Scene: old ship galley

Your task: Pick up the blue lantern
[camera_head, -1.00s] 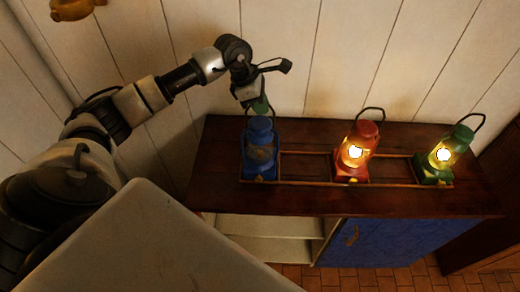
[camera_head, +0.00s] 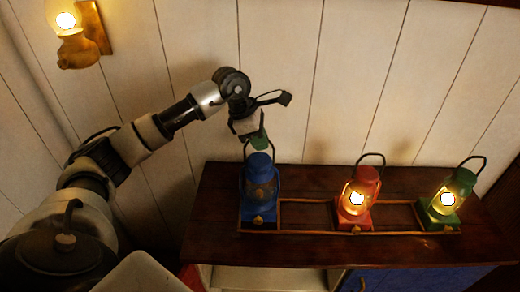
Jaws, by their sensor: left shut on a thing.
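The blue lantern (camera_head: 260,190) is unlit and upright at the left end of the cabinet top, by the left end of the wooden rail frame. My left gripper (camera_head: 256,143) is directly above it, pointing down, shut on the lantern's handle at its top. The fingertips partly hide the handle. Whether the lantern's base is clear of the wood, I cannot tell. My right gripper is not in view.
A lit red lantern (camera_head: 358,197) and a lit green lantern (camera_head: 450,199) stand to the right in the rail frame (camera_head: 310,232) on the dark wooden cabinet (camera_head: 400,250). A plank wall (camera_head: 350,80) rises close behind. A lit wall lamp (camera_head: 75,45) hangs upper left.

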